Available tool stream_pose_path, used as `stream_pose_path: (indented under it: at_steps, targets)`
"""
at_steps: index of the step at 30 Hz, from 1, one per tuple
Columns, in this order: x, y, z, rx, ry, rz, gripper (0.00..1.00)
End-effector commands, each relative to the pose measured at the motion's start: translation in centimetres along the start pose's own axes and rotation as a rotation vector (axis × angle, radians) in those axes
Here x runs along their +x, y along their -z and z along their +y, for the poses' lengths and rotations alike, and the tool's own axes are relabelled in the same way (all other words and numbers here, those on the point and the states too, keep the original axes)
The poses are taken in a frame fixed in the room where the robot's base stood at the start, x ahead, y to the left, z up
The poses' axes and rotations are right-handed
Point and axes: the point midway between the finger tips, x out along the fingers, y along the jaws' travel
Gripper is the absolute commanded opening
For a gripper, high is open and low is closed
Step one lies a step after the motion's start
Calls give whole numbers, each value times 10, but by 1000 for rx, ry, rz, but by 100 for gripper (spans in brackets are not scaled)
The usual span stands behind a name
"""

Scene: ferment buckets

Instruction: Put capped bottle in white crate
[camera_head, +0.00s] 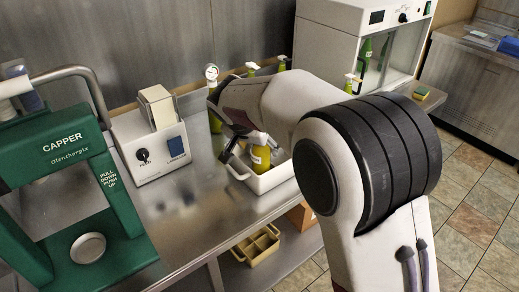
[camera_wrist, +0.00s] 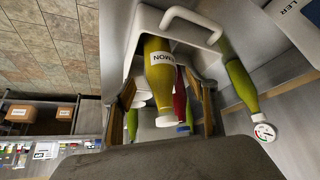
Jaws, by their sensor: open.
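A yellow bottle (camera_wrist: 158,72) with a white cap (camera_wrist: 166,121) and a label ending in "MON" stands in the white crate (camera_wrist: 136,22). In the head view, the yellow bottle (camera_head: 261,158) looks upright inside the white crate (camera_head: 240,177), below my gripper (camera_head: 247,146). My gripper (camera_wrist: 168,92) is open, with one finger on each side of the bottle's upper part in the wrist view. I cannot tell whether either finger touches it. My arm hides part of the crate in the head view. A red bottle (camera_wrist: 180,96) with a bluish-white cap shows behind the yellow one.
A green bottle with a gauge (camera_wrist: 264,132) stands right beside the crate. Green pump-top bottles (camera_head: 252,68) stand farther back. A control box (camera_head: 150,148) and a green capper (camera_head: 75,160) are at left. The front metal counter (camera_head: 190,215) is clear.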

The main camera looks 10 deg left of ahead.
Motion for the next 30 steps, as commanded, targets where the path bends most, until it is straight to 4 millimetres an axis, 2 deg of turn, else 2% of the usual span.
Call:
stream_pose_path:
  at_steps: [9,15,21,30]
  targets:
    - [-51,1,-1,0,2,2,57]
    - [-76,1,0,0,0,1,57]
    - [-90,0,0,-1,-1,0,57]
    - [-92,0,0,0,-1,0,57]
